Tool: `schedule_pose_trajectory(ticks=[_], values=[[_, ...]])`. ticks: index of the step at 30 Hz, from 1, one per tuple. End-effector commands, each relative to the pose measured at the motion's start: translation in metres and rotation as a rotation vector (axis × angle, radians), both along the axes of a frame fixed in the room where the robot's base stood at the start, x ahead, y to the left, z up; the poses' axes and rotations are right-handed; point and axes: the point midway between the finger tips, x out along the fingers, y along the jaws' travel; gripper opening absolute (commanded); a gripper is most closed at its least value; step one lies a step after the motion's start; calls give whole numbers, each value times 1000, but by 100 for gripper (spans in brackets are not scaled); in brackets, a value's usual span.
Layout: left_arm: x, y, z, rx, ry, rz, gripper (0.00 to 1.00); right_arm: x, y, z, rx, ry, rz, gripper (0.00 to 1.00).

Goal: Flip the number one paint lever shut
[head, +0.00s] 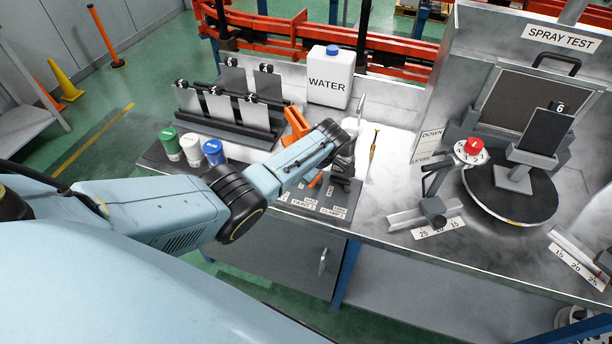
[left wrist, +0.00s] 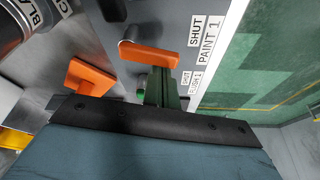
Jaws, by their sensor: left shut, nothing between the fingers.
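In the left wrist view an orange lever (left wrist: 150,57) lies across the grey panel, its right end beside the SHUT and PAINT 1 labels (left wrist: 205,42). A second orange lever (left wrist: 90,76) is to its left. A dark green part (left wrist: 163,88) stands just below the first lever, near a smaller label that seems to read FLUSH 1. In the head view my left gripper (head: 345,164) is low over the lever panel, shut and empty, close to the levers. Whether it touches one cannot be told. Its arm hides part of the panel. My right gripper is not in view.
A white water can (head: 330,78) stands behind the panel. Green, white and blue paint cups (head: 191,149) are left of my arm. A brass spray tool (head: 374,150) and a turntable (head: 520,215) are to the right. Plates in a rack (head: 225,104) stand behind.

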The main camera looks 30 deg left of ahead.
Motion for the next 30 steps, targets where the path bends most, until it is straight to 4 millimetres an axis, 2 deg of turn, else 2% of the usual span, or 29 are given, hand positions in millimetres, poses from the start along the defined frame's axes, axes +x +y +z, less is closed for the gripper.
schedule_pose_trajectory(ticks=[11, 23, 26, 30], values=[[14, -4, -2, -1, -1, -3, 0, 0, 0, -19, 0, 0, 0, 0], [15, -4, 2, -1, 0, -2, 0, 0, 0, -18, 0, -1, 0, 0], [15, -7, 9, -2, -2, -3, 0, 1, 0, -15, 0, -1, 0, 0], [14, -14, 31, -2, -3, -2, 0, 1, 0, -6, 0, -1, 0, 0]])
